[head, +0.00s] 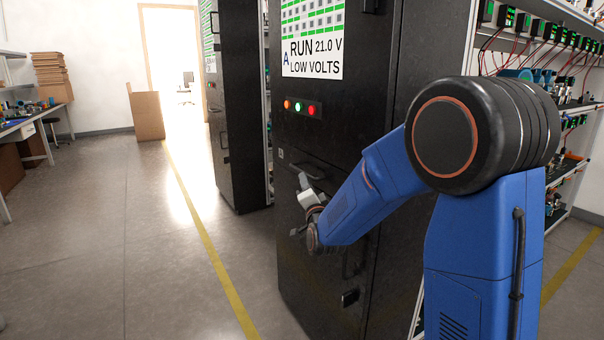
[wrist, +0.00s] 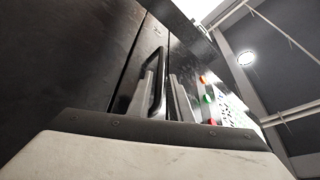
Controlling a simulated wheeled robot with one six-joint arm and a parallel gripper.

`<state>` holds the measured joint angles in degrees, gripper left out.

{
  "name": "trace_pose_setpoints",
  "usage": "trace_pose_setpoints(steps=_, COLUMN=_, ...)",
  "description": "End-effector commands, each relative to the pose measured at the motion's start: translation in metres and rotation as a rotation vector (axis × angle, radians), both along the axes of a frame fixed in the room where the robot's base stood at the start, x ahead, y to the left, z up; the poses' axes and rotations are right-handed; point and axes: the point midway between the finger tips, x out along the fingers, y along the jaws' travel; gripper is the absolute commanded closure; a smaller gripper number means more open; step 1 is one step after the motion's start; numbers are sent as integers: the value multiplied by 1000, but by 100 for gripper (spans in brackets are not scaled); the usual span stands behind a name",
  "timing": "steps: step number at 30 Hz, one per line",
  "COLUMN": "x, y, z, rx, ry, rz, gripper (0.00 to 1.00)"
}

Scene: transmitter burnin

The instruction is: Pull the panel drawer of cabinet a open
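Cabinet a (head: 345,110) is tall and black, with the letter A and "RUN 21.0 V LOW VOLTS" on its display (head: 312,40). Its panel drawer (head: 325,172) looks flush with the front. The drawer's dark bar handle (head: 308,168) is partly hidden behind my gripper (head: 303,183) in the head view. In the wrist view the handle (wrist: 163,62) shows between the two grey fingers of my gripper (wrist: 164,78), nearer the left one. A gap shows between the handle and the right finger, so the gripper looks open. Contact cannot be told.
Red, green and orange lamps (head: 298,106) sit above the drawer. A lower handle (head: 350,262) and a latch (head: 350,298) are below. Another black cabinet (head: 238,120) stands behind to the left. The floor (head: 130,250) on the left is clear. Shelves (head: 570,100) stand at right.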

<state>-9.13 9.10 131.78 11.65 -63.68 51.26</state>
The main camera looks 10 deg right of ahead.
Motion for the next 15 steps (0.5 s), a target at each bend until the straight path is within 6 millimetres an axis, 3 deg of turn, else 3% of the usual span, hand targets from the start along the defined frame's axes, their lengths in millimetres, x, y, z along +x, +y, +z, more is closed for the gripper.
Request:
trace_pose_setpoints(steps=6, x=37, y=-1, z=8, rx=-1, ry=-1, rz=-1, gripper=82)
trace_pose_setpoints(steps=15, x=64, y=-2, z=14, rx=0, ry=-1, rz=1, gripper=82)
